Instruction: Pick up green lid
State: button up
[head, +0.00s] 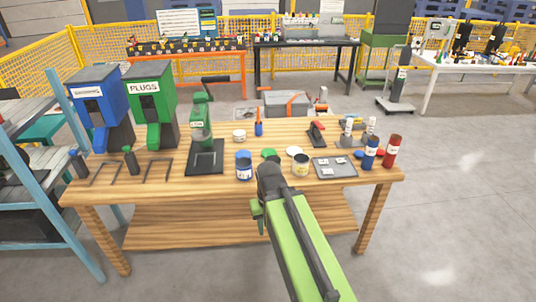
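A small flat green lid (269,152) lies on the wooden workbench (220,130), near the middle. My gripper (269,166) is just in front of the lid in the head view, at the end of my green arm, which reaches in from the bottom of the picture. I see it from behind, so its fingers are hidden and I cannot tell its opening or its height above the bench. The lid's far part shows clear of the gripper; its near edge may be hidden.
A blue can (244,166) stands left of my gripper. A dark can (301,165) and a white lid (294,151) are to the right. A grey tray (335,167), blue bottle (370,153) and red bottle (392,152) stand farther right. A black stand (205,160) is left.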

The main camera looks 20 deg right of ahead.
aim_at(266, 152)
jog(key=z, duration=0.1)
jog(key=i, duration=0.7)
jog(key=u, duration=0.35)
jog(key=i, duration=1)
jog(key=u, duration=0.8)
jog(key=i, duration=0.5)
jog(key=z, duration=0.1)
